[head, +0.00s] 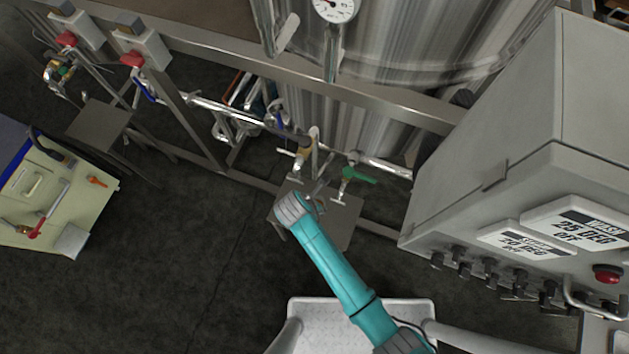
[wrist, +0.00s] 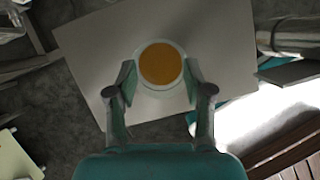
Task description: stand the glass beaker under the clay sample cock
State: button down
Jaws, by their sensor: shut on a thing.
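In the wrist view the glass beaker (wrist: 160,91) is seen from above, holding an amber-orange content. My gripper (wrist: 160,85) is shut on it, one finger on each side. Below the beaker is a flat grey plate (wrist: 225,45); I cannot tell whether the beaker touches it. In the head view my gripper is mostly hidden behind my teal wrist, over the left part of the grey plate (head: 343,222). The clay-coloured sample cock (head: 304,154) is just above and behind my wrist in the picture, on the pipework before the steel tank. The wrist view does not clearly show it.
A green-handled cock (head: 358,175) is right of the clay one. A grey control cabinet (head: 480,150) stands at the right. A steel frame rail (head: 380,105) crosses above the cocks. A pale cart (head: 55,195) with tools is at the left. Dark floor between is clear.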

jog(key=shift+c, duration=2.3)
grip_release()
jog(key=shift+f, duration=0.15)
jog(key=v, duration=1.2)
jog(key=shift+d, duration=0.1)
